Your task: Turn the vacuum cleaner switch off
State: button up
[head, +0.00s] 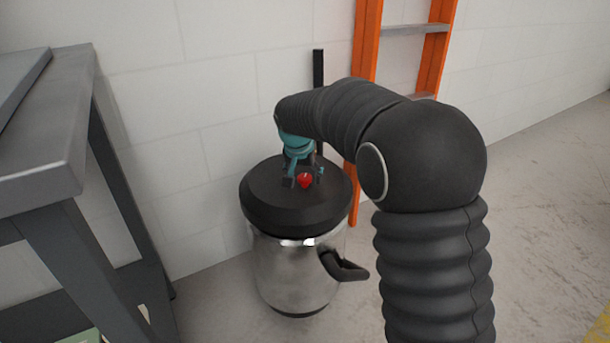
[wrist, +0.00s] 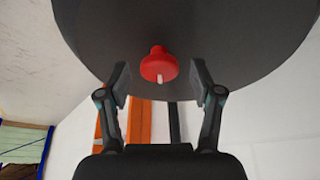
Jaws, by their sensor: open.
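The vacuum cleaner (head: 298,270) is a metal canister with a black lid (head: 265,205), standing on the floor by the wall. Its switch is a red knob (head: 305,180) with a pale mark, on top of the lid. The red knob also shows in the wrist view (wrist: 157,64), at the upper middle, with the pale mark pointing down. My gripper (head: 304,177) is over the lid at the knob. In the wrist view my gripper (wrist: 158,80) has its fingers apart, one on each side of the knob, with gaps between and nothing held.
A dark grey metal table (head: 70,110) stands at the left. An orange ladder (head: 365,50) leans on the white block wall just behind the vacuum. A black hose (head: 342,268) sticks out of the canister's front right. Concrete floor is open at the right.

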jog(key=c, duration=1.1)
jog(key=shift+n, duration=0.3)
jog(key=n+p, duration=0.1)
jog(key=n+y+p, duration=0.1)
jog(key=n, duration=0.1)
jog(key=shift+d+r+n+y, duration=0.1)
jog(key=shift+d+n+y, duration=0.1)
jog(key=shift+n+y, duration=0.1)
jog(key=n, duration=0.2)
jog(key=n+y, duration=0.1)
jog(key=n, duration=0.1)
jog(key=shift+d+g+y, duration=0.1)
jog(key=shift+g+y, duration=0.2)
jog(key=n, duration=0.2)
jog(key=n+g+y+b, duration=0.1)
jog(key=n, duration=0.2)
jog(key=shift+w+d+f, duration=0.15)
jog(key=shift+w+f, duration=0.05)
jog(key=n+g+y, duration=0.1)
jog(key=n+g, duration=0.1)
jog(key=n, duration=0.2)
jog(key=shift+w+n, duration=0.1)
jog(key=shift+n, duration=0.2)
jog(key=shift+d, duration=0.1)
